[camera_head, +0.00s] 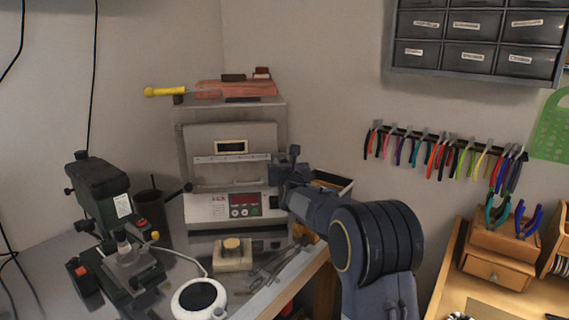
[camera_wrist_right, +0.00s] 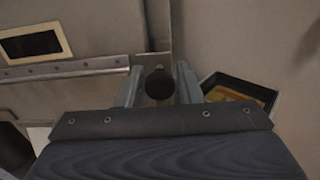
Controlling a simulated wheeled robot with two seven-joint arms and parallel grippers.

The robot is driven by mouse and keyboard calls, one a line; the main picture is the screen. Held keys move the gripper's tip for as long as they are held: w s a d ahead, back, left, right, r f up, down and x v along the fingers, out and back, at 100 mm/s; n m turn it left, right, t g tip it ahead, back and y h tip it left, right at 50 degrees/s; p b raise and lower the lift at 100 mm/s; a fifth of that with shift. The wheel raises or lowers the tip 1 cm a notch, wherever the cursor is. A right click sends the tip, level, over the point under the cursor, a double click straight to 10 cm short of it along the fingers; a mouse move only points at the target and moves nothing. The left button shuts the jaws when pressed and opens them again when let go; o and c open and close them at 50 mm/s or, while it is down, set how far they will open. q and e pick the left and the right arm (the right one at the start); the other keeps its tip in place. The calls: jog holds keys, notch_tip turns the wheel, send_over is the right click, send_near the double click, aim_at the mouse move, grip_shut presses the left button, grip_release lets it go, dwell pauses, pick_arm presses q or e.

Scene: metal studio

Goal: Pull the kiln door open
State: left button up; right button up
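The kiln (camera_head: 218,207) stands on the bench against the wall, with a red and digital control panel low on its front. Its grey door (camera_head: 200,143) has a small framed window and a metal strip across it, and looks shut. The door also shows at the left of the right wrist view (camera_wrist_right: 85,95). My right gripper (camera_head: 290,160) is at the kiln's right front edge. In the wrist view its two fingers (camera_wrist_right: 160,88) stand apart on either side of a dark round knob (camera_wrist_right: 159,83), with slight gaps visible. My left gripper is not in view.
A drill press (camera_head: 105,195) stands left of the kiln, with a dark cup (camera_head: 151,212) between them. A round white-rimmed device (camera_head: 198,298) and tongs (camera_head: 272,268) lie in front. A dark tray (camera_wrist_right: 240,92) is right of the gripper.

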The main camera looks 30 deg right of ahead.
grip_shut()
jog(key=shift+s+a, duration=0.1)
jog(key=shift+a, duration=0.05)
